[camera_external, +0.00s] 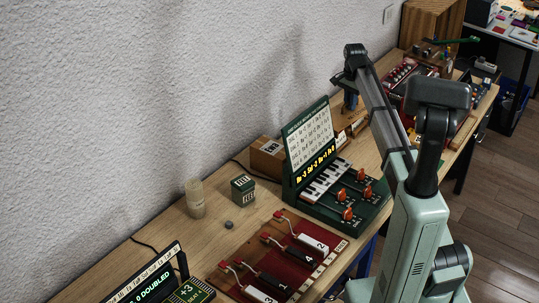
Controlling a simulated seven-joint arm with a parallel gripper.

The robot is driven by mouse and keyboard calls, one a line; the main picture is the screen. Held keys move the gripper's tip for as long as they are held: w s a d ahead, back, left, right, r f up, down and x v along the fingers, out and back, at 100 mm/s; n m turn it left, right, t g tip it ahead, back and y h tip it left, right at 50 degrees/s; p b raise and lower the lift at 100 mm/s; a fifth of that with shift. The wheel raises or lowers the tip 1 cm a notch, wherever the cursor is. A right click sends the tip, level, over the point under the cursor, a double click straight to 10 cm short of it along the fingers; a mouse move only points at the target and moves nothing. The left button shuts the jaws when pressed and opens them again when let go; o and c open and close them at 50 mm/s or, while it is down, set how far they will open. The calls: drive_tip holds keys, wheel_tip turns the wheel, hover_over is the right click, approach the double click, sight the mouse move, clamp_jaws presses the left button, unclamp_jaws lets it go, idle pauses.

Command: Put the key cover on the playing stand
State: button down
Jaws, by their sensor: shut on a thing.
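My arm reaches from the right toward the back of the bench, and its wrist end with my gripper (347,82) is small and dark above the far part of the bench. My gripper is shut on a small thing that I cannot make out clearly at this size. I cannot tell for sure which thing is the key cover. A green stand (310,150) with an upright sheet of printed rows, a glowing yellow line, a short piano keyboard (327,180) and several orange-red levers stands mid-bench, left of my forearm.
A dark red board (262,252) with numbered black and white keys lies in front of the green stand. Left of it are a green box (243,188), a beige cylinder (195,198) and a display (145,284). Red gear (405,78) and a wooden cabinet (432,25) stand far back.

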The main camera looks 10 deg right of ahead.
drive_tip(key=s+d+f+n, duration=0.2)
drive_tip(key=d+f, duration=0.6)
drive_tip(key=d, duration=0.2)
drive_tip(key=shift+d+f, duration=0.1)
drive_tip(key=shift+f, duration=5.15)
drive_tip(key=shift+f, duration=0.15)
drive_tip(key=c, duration=1.1)
unclamp_jaws()
wheel_tip(320, 180, up, 12)
drive_tip(key=shift+r, duration=0.15)
drive_tip(key=shift+o, duration=0.3)
